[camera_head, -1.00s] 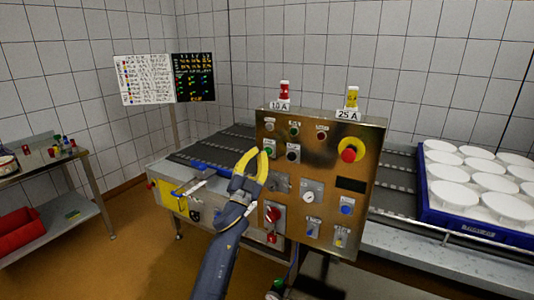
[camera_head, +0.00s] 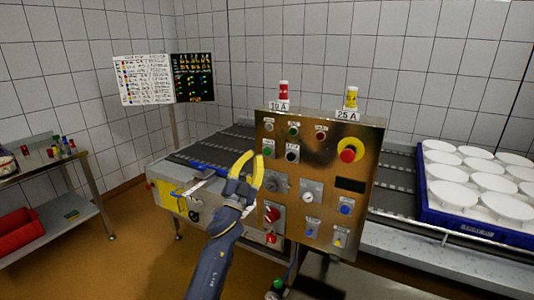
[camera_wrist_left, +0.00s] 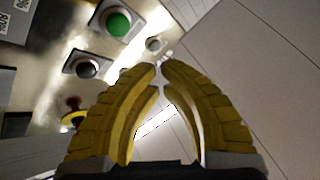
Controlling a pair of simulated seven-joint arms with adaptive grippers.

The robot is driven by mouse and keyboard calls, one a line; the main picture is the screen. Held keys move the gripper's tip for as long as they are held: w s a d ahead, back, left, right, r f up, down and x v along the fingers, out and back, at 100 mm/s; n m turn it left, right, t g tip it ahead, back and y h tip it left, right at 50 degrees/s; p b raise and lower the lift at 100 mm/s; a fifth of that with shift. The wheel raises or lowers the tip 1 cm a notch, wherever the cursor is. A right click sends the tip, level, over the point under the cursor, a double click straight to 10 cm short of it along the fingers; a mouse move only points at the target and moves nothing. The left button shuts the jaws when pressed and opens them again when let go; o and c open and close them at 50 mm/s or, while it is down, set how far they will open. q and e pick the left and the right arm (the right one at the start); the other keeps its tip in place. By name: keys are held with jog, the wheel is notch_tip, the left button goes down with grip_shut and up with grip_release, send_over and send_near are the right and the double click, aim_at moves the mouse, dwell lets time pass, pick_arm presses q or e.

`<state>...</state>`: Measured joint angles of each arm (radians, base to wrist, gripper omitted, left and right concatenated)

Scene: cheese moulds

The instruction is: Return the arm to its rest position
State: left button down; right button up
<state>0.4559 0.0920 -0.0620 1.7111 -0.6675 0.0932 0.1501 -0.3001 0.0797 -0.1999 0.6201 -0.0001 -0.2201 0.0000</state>
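My left gripper (camera_head: 254,168), with yellow fingers, is raised in front of the left part of the steel control panel (camera_head: 330,165) in the head view. In the left wrist view its fingertips (camera_wrist_left: 161,67) almost meet, with a narrow gap between the fingers and nothing held. It looks shut and empty. Beyond the fingers, that view shows a green button (camera_wrist_left: 116,23) and a black button (camera_wrist_left: 87,67) on the panel, apart from the fingertips. My right gripper is not in view.
The panel carries a yellow-ringed red emergency button (camera_head: 347,155) and several knobs. A conveyor (camera_head: 212,150) runs behind it. A blue crate (camera_head: 470,226) of white moulds stands right. A side table (camera_head: 30,165) and red bin (camera_head: 17,230) are left. Open floor lies front left.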

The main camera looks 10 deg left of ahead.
pick_arm(q)
jog(key=shift+a, duration=0.1)
jog(key=w+a+f+n+g+y, duration=0.1)
jog(key=w+f+n+g+y, duration=0.15)
jog(key=f, duration=1.05)
jog(key=w+a+f+n+g+y, duration=0.1)
jog(key=w+f+g, duration=0.2)
jog(key=f, duration=1)
jog(key=s+f+g, duration=0.2)
jog(key=s+f, duration=0.2)
jog(key=f, duration=0.7)
jog(key=s+f+g, duration=0.2)
jog(key=s+f, duration=0.2)
jog(key=f, duration=0.7)
jog(key=s+f+g, duration=0.3)
jog(key=s+f, duration=0.2)
jog(key=f, duration=0.6)
jog(key=s+f+n+g, duration=0.2)
jog(key=s+f+g, duration=0.4)
jog(key=s+f, duration=2)
jog(key=s+f+g, duration=0.2)
jog(key=s+f, duration=0.1)
jog(key=s, duration=1.5)
jog(key=s+a+f+g, duration=0.1)
jog(key=s+f+g, duration=0.2)
jog(key=s, duration=1.6)
jog(key=shift+f, duration=0.2)
